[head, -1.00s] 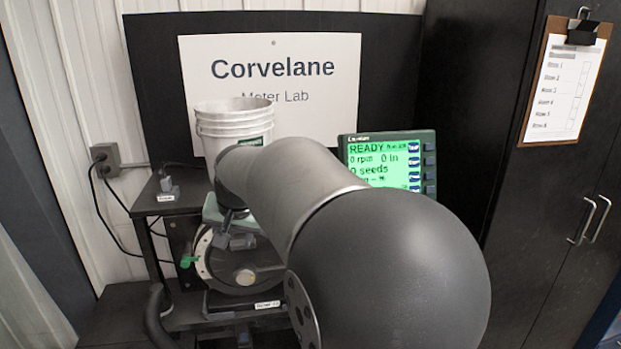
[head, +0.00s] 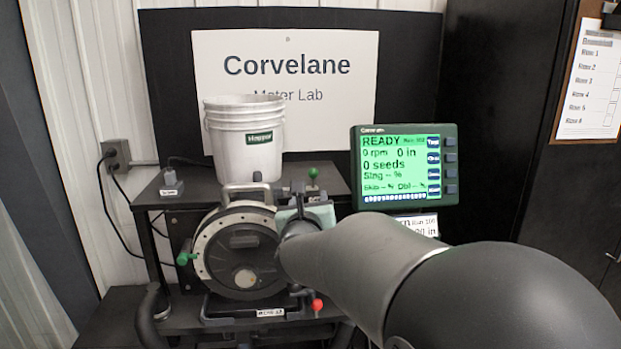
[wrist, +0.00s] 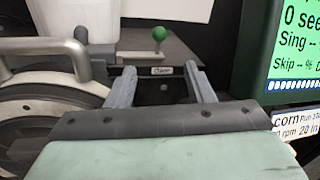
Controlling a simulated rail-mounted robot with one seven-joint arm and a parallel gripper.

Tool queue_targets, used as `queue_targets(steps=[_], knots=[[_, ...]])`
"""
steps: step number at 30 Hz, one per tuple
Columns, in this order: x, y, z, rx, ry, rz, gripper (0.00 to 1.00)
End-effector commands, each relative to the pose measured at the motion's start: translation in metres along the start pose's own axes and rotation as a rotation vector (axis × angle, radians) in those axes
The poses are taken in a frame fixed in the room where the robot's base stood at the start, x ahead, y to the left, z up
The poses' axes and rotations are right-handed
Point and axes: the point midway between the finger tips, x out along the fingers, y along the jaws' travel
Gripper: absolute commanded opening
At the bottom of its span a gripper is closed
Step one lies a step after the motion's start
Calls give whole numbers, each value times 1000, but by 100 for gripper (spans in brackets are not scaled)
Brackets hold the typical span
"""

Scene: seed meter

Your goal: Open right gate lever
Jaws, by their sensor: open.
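The seed meter (head: 240,250) is a round dark housing with a pale rim, in the middle of the head view. A green-knobbed lever (head: 313,175) stands at its upper right; it also shows in the wrist view (wrist: 158,36), upright above a small label. A red knob (head: 317,305) is at the lower right and another green knob (head: 185,258) at the left. I cannot tell which is the right gate lever. My gripper (wrist: 160,72) is open and empty, its grey fingers pointing towards the upper green knob, apart from it. In the head view my arm partly hides the meter's right side.
A white bucket (head: 245,140) stands behind the meter. A green-screen monitor (head: 404,166) reading READY is to the right, close beside my arm. A metal handle (wrist: 50,48) lies left of my fingers. A small switch box (head: 171,184) sits at the left.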

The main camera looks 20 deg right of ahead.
Motion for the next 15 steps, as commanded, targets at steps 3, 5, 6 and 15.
queue_targets(steps=[3,5,6,15], knots=[[14,0,2,1,1,-1,48],[25,-1,2,1,3,0,48],[33,-1,3,-1,2,0,48],[100,0,3,-1,3,2,48]])
